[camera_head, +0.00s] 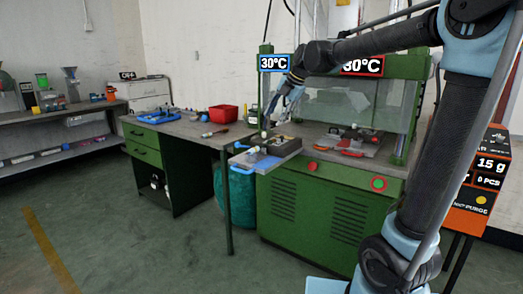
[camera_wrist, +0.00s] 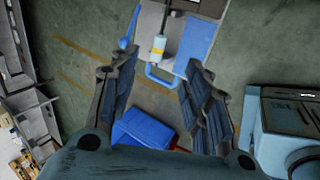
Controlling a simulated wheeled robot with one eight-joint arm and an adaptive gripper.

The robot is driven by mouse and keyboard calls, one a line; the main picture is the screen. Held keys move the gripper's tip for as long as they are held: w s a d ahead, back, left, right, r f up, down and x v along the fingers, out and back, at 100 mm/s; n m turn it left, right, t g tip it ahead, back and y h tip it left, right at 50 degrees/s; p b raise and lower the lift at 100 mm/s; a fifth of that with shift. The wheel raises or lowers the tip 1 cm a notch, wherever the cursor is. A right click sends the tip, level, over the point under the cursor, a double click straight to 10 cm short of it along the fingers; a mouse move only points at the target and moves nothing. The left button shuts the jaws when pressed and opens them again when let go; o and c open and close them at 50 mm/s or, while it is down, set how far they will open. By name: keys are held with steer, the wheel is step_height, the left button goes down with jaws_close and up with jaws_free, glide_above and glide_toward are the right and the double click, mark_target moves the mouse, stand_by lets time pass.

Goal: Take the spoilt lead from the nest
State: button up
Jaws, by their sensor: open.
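The tray (camera_head: 282,151) with a blue handle (camera_head: 240,168) juts out at the front left of the green press; it looks like the nest. In the wrist view a pale plug-like piece with a yellow band (camera_wrist: 158,47) lies at its handle end, with a dark cord running back from it. I take it for the lead; whether it is spoilt I cannot tell. My gripper (camera_head: 268,122) is above the tray, pointing down. In the wrist view my gripper (camera_wrist: 160,70) has its fingers wide apart, with the piece beyond the tips, not touched.
The green press (camera_head: 335,210) stands behind, its two signs reading 30°C. A workbench (camera_head: 180,127) to the left holds a red bin (camera_head: 223,112) and a blue frame. An orange machine (camera_head: 484,185) stands at the right. Open floor lies at the front left.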

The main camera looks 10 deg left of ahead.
steer(key=shift+x, duration=8.65)
steer(key=shift+d+f, duration=0.1)
steer(key=shift+d, duration=0.1)
jaws_close()
